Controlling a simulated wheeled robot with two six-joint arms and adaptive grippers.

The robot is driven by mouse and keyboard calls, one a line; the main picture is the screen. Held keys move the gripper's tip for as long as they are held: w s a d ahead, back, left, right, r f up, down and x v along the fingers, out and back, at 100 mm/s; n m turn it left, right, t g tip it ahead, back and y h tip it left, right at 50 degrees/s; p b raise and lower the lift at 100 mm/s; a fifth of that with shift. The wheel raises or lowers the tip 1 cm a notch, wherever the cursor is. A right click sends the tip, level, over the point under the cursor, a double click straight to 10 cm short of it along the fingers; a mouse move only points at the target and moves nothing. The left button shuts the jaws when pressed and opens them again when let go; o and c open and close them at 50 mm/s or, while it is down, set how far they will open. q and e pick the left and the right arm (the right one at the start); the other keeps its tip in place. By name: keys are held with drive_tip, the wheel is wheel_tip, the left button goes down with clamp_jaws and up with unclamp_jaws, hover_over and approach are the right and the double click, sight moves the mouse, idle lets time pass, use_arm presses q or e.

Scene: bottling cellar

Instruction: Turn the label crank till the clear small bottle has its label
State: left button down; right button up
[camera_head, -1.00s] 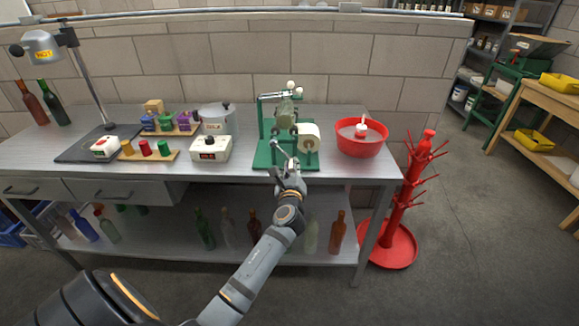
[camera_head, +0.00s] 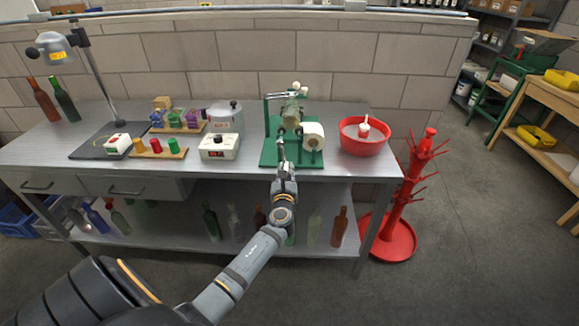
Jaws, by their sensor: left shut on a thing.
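The green labelling machine (camera_head: 270,155) stands on the steel bench, with a white label roll (camera_head: 314,131) on its right side. A small bottle (camera_head: 291,113) lies in the top of the machine, partly hidden by its parts; I cannot tell whether it bears a label. The crank (camera_head: 281,143) is at the machine's front and hangs roughly downward. My left gripper (camera_head: 282,164) is shut on the crank's handle, which its fingers mostly hide. My right gripper is not in view.
A red bowl (camera_head: 350,147) stands right of the machine and a white device (camera_head: 219,148) left of it. A red bottle tree (camera_head: 400,210) stands on the floor by the bench's right end. Several bottles stand on the lower shelf behind my arm.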

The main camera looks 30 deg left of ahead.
use_arm(q)
drive_tip(key=s+a+r+m+p, duration=0.5)
drive_tip(key=a+m+p, duration=0.3)
drive_tip(key=m+p, duration=0.6)
drive_tip(key=shift+a+m+p, duration=0.2)
drive_tip(key=shift+m+p, duration=0.1)
drive_tip(key=shift+m, duration=0.4)
idle(0.8)
drive_tip(key=shift+a+r, duration=0.15)
drive_tip(key=shift+r, duration=0.15)
idle(0.5)
drive_tip(key=c, duration=1.3)
unclamp_jaws()
drive_tip(key=shift+s+f, duration=0.1)
drive_tip(key=shift+o, duration=0.2)
drive_tip(key=shift+s, duration=0.1)
drive_tip(key=v, duration=1.2)
